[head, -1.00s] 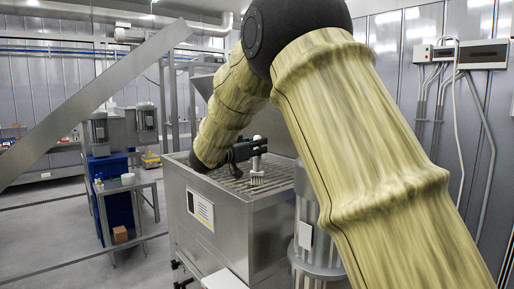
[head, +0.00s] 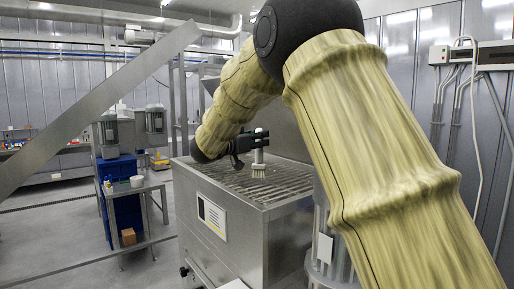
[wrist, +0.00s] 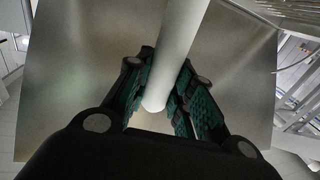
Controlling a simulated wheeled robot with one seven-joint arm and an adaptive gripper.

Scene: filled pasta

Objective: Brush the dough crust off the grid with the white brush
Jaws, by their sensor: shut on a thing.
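My gripper (head: 254,138) is shut on the handle of the white brush (head: 258,158). In the head view the brush hangs upright, bristles down, over the grid (head: 285,178) on top of a steel machine. The bristles are at or just above the bars; I cannot tell if they touch. In the wrist view the white handle (wrist: 180,45) runs between my gripper's green-padded fingers (wrist: 165,105). The dough crust is too small to make out on the grid.
The steel machine (head: 238,235) has a labelled front panel. A steel panel rises behind the grid. A diagonal metal beam (head: 95,110) crosses the upper left.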

